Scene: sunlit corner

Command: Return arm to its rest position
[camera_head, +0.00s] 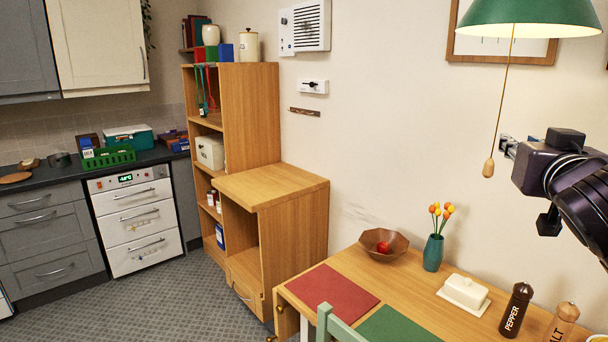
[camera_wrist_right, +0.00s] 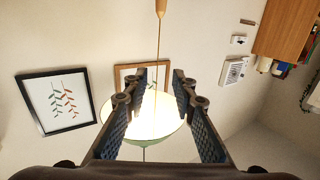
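My right arm comes in from the right edge of the head view, raised above the table. Its gripper (camera_head: 507,148) points left, near the hanging lamp cord. In the right wrist view the two fingers (camera_wrist_right: 157,88) stand apart with nothing held between them. The lamp's shade and cord show beyond the fingers. My left gripper is not in view.
A green lamp (camera_head: 528,14) hangs above, its pull cord ending in a wooden knob (camera_head: 488,168) near my right gripper. Below, the table (camera_head: 410,280) holds a bowl (camera_head: 384,244), vase (camera_head: 433,253), butter dish (camera_head: 465,292) and pepper mill (camera_head: 516,309).

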